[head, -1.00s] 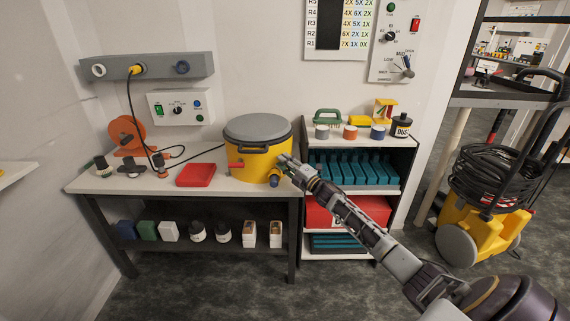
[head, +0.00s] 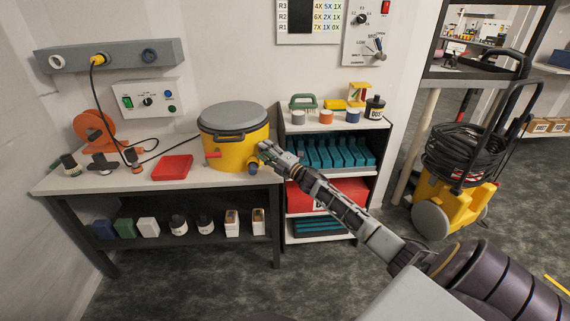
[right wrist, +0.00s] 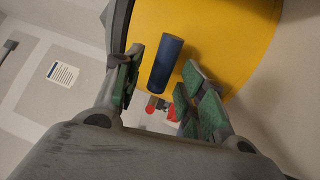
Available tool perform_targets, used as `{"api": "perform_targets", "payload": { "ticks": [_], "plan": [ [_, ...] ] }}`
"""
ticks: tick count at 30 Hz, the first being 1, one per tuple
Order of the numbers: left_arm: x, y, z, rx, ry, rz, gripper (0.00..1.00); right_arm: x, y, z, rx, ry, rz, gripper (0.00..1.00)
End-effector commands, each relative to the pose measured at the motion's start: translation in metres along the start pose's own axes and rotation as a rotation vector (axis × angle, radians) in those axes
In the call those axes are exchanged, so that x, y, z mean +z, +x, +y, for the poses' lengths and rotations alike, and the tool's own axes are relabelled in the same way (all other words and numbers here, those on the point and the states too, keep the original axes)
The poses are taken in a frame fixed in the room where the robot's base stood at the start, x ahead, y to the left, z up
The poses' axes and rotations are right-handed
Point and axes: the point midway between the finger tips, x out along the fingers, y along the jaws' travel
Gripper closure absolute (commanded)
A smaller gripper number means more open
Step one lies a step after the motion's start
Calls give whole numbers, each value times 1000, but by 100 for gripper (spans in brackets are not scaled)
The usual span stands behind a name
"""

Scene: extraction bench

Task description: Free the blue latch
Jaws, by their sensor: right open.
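The yellow pot (head: 232,152) with a grey lid (head: 232,116) stands at the right end of the bench. The blue latch (head: 253,169) is low on its right side, with a yellow part by it. In the right wrist view the blue latch (right wrist: 166,63) is a dark blue cylinder against the yellow wall (right wrist: 210,35). My right gripper (head: 264,149) is at the pot's right side, just above the latch in the head view. In the wrist view its open green-padded fingers (right wrist: 158,85) lie on either side of the latch's line. I cannot tell whether they touch it. My left gripper is out of view.
A red latch (head: 212,155) is on the pot's front left. A red tray (head: 173,168), a cable and an orange reel (head: 93,128) lie to the left on the bench (head: 130,182). A shelf unit (head: 283,205) stands close at the right, under my right arm.

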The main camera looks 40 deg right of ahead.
Motion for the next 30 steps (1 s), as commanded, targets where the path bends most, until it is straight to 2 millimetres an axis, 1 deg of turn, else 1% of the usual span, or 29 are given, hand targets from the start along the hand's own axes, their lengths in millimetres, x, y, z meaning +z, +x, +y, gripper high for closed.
{"api": "perform_targets", "payload": {
  "ticks": [1,30],
  "plan": [
    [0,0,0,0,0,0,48,0,-4,-1,-2,0,0,59],
    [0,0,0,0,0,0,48,1,-74,2,1,-3,-1,59]
  ]
}}
